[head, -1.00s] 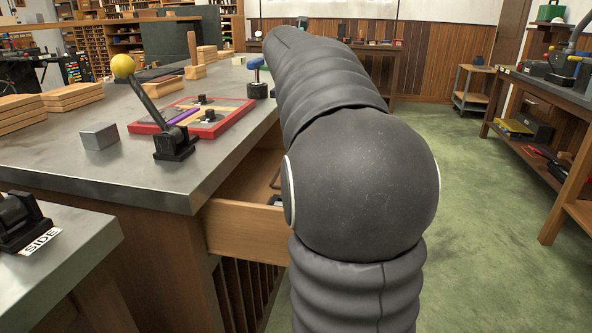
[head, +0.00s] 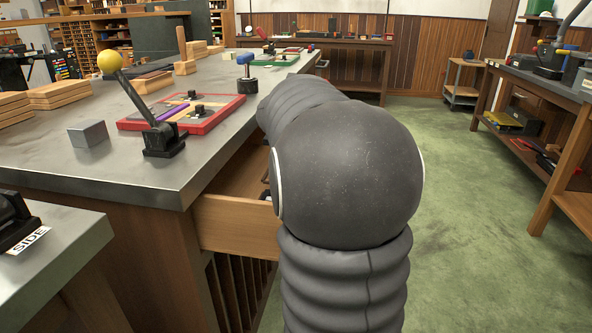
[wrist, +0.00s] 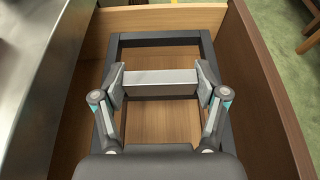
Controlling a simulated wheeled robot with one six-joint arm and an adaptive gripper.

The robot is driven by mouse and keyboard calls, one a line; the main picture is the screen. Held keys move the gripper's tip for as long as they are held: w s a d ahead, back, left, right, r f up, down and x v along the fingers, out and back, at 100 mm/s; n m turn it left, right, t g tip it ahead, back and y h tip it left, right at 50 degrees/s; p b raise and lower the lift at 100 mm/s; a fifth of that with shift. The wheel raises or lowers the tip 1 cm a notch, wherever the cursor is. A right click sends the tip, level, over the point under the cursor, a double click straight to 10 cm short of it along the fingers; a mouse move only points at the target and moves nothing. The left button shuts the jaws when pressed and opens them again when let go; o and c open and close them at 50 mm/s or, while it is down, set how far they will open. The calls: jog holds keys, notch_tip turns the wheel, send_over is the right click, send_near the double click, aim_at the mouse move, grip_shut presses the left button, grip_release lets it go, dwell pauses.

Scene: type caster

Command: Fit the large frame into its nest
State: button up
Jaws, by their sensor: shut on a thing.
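A dark grey rectangular frame (wrist: 160,39), which I take for the large frame, lies level in or just above an open wooden drawer in the wrist view. A silver bar (wrist: 160,77) runs across its middle. My gripper (wrist: 160,85) is shut on the two ends of this bar, one finger at each end. How the bar joins the frame is hidden by the fingers. The near end of the frame is hidden by my gripper. I cannot make out a separate nest. In the head view my arm hides the gripper and frame.
The drawer (head: 236,224) stands out from the metal-topped bench (head: 150,185). Its wooden side (wrist: 262,85) is close to the frame's right. On the bench are a red tray (head: 226,112), a yellow-knobbed lever (head: 132,88) and a grey block (head: 88,133). Green floor lies open to the right.

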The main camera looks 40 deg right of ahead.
jog(key=shift+f, duration=2.5)
jog(key=shift+f+b, duration=0.95)
jog(key=shift+f, duration=1.7)
jog(key=o, duration=1.8)
jog(key=shift+f, duration=0.3)
jog(key=shift+r, duration=0.1)
jog(key=shift+r, duration=0.1)
jog(key=shift+s+a+r, duration=0.1)
jog(key=shift+s+a, duration=0.1)
jog(key=p+v, duration=0.1)
jog(key=v, duration=1)
jog(key=shift+s+a, duration=0.15)
jog(key=shift+a, duration=0.05)
